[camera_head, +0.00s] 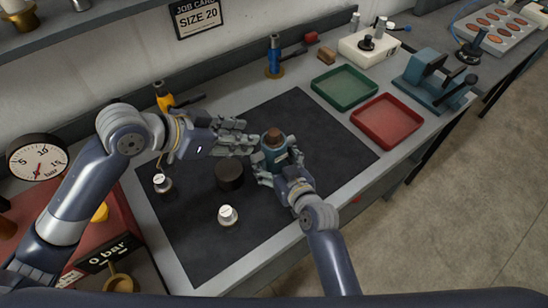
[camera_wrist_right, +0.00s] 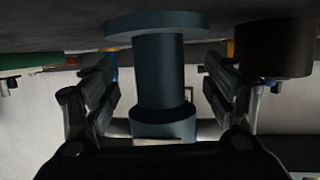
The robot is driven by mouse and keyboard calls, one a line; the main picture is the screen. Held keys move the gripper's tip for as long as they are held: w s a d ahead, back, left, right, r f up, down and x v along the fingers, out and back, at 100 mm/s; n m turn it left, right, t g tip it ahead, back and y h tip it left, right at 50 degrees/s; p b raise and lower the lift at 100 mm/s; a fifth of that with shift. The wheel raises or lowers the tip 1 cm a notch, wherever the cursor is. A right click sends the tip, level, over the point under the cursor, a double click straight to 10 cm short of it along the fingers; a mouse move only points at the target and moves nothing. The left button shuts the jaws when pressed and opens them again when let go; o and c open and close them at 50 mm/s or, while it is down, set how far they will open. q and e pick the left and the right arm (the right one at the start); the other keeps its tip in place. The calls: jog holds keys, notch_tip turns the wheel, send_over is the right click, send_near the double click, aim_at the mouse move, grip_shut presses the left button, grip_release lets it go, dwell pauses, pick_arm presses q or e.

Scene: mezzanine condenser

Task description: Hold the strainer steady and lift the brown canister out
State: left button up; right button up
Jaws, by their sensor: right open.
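The strainer (camera_head: 275,155) is a teal, flanged upright body standing on the dark mat. The brown canister (camera_head: 273,136) shows only its top above the strainer's mouth; the rest is hidden inside. My right gripper (camera_head: 274,170) is open, with its fingers on either side of the strainer. In the right wrist view, upside down, the strainer's neck (camera_wrist_right: 160,75) stands between the open fingers (camera_wrist_right: 160,95), with gaps on both sides. My left gripper (camera_head: 250,138) looks open and empty just left of the strainer's top.
A dark brown cylinder (camera_head: 229,175) stands on the mat (camera_head: 195,235) left of the strainer. Two silver-topped knobs (camera_head: 228,215) stand nearby. A green tray (camera_head: 344,87) and a red tray (camera_head: 386,120) lie to the right. A pressure gauge (camera_head: 38,162) is at far left.

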grip_shut()
dwell(1.0)
